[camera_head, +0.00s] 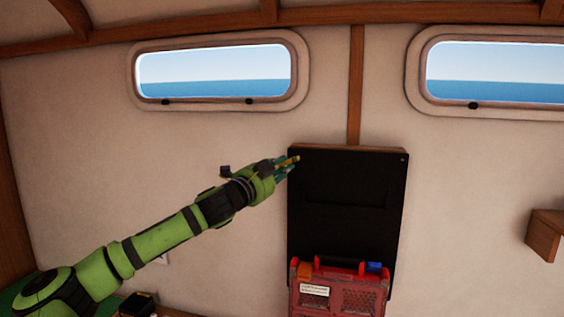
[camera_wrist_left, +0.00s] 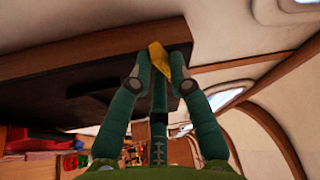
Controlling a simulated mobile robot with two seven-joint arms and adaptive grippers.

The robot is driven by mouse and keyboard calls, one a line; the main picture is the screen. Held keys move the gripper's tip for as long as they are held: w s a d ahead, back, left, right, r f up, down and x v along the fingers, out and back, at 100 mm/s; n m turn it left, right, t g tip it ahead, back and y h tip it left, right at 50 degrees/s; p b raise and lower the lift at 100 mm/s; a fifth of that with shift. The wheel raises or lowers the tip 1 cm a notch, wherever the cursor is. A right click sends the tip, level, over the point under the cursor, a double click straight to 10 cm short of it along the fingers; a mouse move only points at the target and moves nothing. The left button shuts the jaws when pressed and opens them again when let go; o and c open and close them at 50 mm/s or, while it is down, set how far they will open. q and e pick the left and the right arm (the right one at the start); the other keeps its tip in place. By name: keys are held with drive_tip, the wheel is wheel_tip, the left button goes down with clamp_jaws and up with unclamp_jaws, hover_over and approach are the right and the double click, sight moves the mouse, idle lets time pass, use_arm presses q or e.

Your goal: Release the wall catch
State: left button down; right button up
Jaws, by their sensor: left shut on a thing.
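The wall catch (camera_head: 294,159) is a small yellow piece at the upper left edge of the black panel (camera_head: 345,215) on the wall. It also shows in the left wrist view (camera_wrist_left: 157,57), as a yellow tab against the panel's wooden edge. My left gripper (camera_head: 284,165) reaches in from the left with its green fingers at the catch. In the left wrist view the fingers (camera_wrist_left: 160,80) stand around the yellow tab and are shut on it. The fingers hide part of the catch. My right gripper is not in view.
A red crate-like box (camera_head: 338,296) with an orange and a blue part stands at the panel's foot. A wooden wall block (camera_head: 545,235) is at the right. Two windows (camera_head: 215,72) sit above.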

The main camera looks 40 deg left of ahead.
use_arm(q)
drive_tip(key=shift+s+a+r+m+g+h, duration=0.1)
drive_tip(key=shift+r+m+g+h, duration=0.2)
drive_tip(key=shift+m, duration=0.8)
drive_tip(key=shift+a+r+m+g+h, duration=0.15)
drive_tip(key=shift+r+m+g, duration=0.25)
drive_tip(key=shift+m, duration=0.7)
drive_tip(key=c, duration=1.1)
unclamp_jaws()
drive_tip(key=shift+c, duration=0.2)
drive_tip(key=shift+s, duration=0.1)
drive_tip(key=s+d, duration=0.1)
drive_tip(key=s, duration=1)
drive_tip(key=shift+s+d, duration=0.2)
drive_tip(key=shift+s, duration=0.2)
